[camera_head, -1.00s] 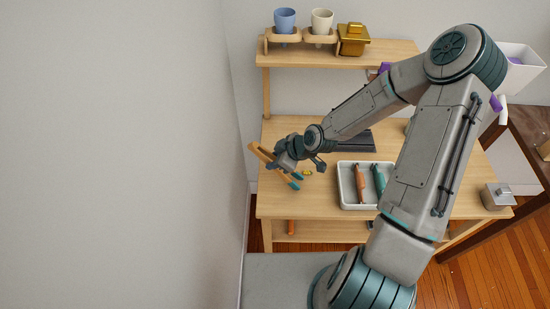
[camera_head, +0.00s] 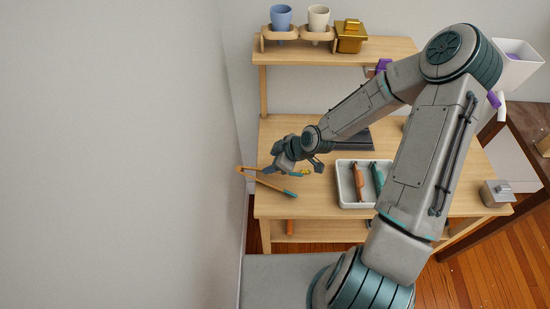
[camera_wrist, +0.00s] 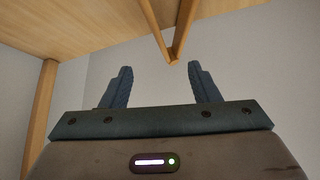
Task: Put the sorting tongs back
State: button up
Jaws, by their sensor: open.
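The sorting tongs (camera_head: 270,185) are wooden with teal tips and spread in a V. In the head view they are at the left end of the workbench (camera_head: 330,226), tips to the right, hinge end sticking out past the left edge. They seem to lie on the top; contact is not clear. In the wrist view the tongs (camera_wrist: 185,30) show their hinge end just beyond my fingertips, not between them. My gripper (camera_head: 270,170) is open and empty beside the tongs; both fingers (camera_wrist: 160,70) show apart. My wrist hides part of the upper tong arm.
A white tray (camera_head: 341,187) with an orange and a teal tool stands right of the tongs. Small yellow bits (camera_head: 306,172) lie near my wrist. A raised shelf (camera_head: 300,59) at the back holds two cups and a gold box. The wall (camera_head: 120,150) is close on the left.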

jog(key=shift+d+r+p, duration=0.2)
jog(key=shift+r+p, duration=0.35)
jog(key=shift+r, duration=0.3)
jog(key=s+d+r+m+g+h, duration=0.2)
jog(key=s+d+r+m+h, duration=0.45)
jog(key=d+r, duration=0.7)
jog(key=s+r+m+t, duration=0.1)
jog(key=s+r+m, duration=0.2)
jog(key=s+r, duration=0.3)
jog(key=s+r+m+t, duration=0.1)
jog(key=s+r+m, duration=0.3)
jog(key=r, duration=0.6)
jog(key=shift+s+d+r+t, duration=0.2)
jog(key=shift+s+r+t, duration=0.2)
jog(key=shift+s, duration=0.7)
